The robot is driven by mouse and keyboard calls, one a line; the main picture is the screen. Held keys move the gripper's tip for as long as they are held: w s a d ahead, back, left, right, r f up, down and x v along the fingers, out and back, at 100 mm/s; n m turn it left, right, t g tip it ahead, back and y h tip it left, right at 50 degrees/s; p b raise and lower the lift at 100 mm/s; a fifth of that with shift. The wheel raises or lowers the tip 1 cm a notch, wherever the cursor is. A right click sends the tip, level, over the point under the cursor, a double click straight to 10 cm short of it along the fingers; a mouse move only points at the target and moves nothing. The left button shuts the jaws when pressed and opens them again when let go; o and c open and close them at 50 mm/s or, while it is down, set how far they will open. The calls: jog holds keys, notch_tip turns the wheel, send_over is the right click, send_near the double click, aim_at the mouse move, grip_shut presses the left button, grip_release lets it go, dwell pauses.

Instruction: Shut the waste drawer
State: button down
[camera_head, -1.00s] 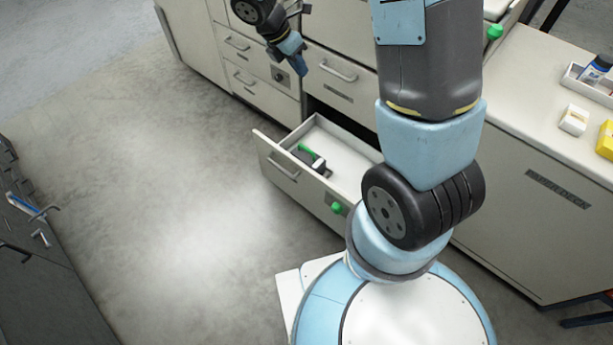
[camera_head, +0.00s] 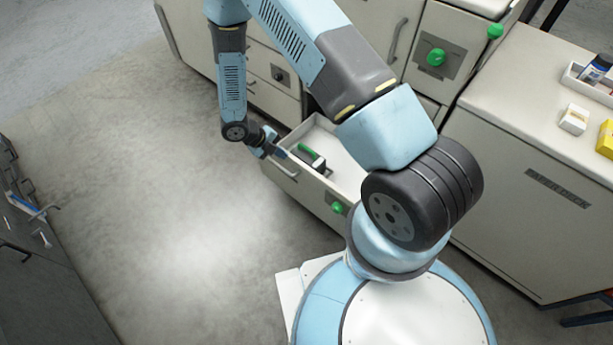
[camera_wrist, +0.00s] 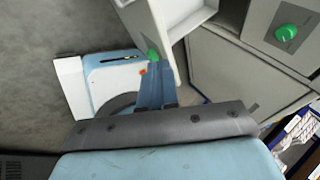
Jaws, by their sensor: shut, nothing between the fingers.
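The open drawer (camera_head: 336,157) is pale grey and pulled out low from the cabinet; no label on it is readable. A dark tool with a green part (camera_head: 310,156) lies inside it. The drawer's front has a bar handle and a green knob (camera_head: 337,208). My gripper (camera_head: 277,152) is shut and empty at the front panel's left end, near its top edge; I cannot tell whether it touches. In the wrist view my fingers (camera_wrist: 156,84) point toward the drawer front (camera_wrist: 150,22), with the green knob (camera_wrist: 153,56) just beyond them.
My base stands close in front of the drawer. Closed drawers (camera_head: 268,98) and a panel with a green knob (camera_head: 435,57) are behind my arm. A counter (camera_head: 520,75) with small boxes is at right, a dark cabinet (camera_head: 40,280) at left. The floor (camera_head: 150,180) between is clear.

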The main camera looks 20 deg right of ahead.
jog(key=s+f+n, duration=0.4)
jog(key=f, duration=0.3)
send_near(314, 180)
notch_tip(314, 180, down, 4)
jog(key=s+d, duration=0.1)
jog(key=d, duration=0.1)
jog(key=shift+w+d, duration=0.25)
jog(key=shift+d, duration=0.2)
jog(key=shift+w, duration=0.15)
